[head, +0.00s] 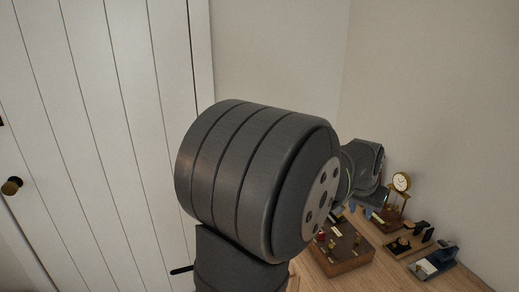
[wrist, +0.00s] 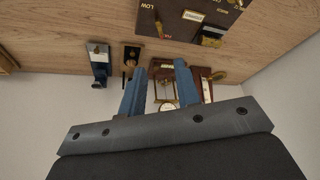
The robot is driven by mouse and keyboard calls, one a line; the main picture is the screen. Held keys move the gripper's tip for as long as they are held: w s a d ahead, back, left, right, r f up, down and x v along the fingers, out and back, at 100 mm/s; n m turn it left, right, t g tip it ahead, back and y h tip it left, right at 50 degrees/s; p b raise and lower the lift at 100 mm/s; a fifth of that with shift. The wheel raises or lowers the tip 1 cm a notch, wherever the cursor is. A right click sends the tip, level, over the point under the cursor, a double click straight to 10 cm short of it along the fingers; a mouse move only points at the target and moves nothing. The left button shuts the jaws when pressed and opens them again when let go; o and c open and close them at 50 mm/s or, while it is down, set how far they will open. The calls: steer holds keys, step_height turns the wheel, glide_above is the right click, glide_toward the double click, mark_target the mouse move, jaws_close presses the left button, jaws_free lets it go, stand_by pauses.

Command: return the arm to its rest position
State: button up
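My gripper (wrist: 158,75) shows in the wrist view with its two blue fingers spread apart. Only small blue finger parts (head: 366,211) show there, above the back of the wooden table, close to the wooden control box and left of the clock. The head view does not show how far above the table they are.
A wooden control box (head: 343,250) sits on the table (head: 385,277). To the right are a black device (head: 409,243) and a blue-grey device (head: 436,260). Pale walls close the corner; a white panelled door (head: 100,110) is at left.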

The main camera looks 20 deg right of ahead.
mark_target(359, 237)
steer(key=x, duration=1.6)
steer(key=shift+s, duration=0.15)
steer(key=v, duration=1.8)
steer(key=x, duration=1.8)
steer(key=shift+f, duration=0.1)
steer(key=shift+s+n, duration=0.1)
steer(key=shift+n, duration=0.3)
steer(key=shift+n+t+y, duration=0.4)
steer(key=shift+n+t, duration=0.1)
steer(key=shift+n, duration=0.7)
steer(key=s+a+r, duration=0.2)
steer(key=r, duration=0.6)
steer(key=s+a+r+m, duration=0.1)
steer(key=s+a+r, duration=0.1)
steer(key=r, duration=0.6)
steer(key=shift+s+r, duration=0.1)
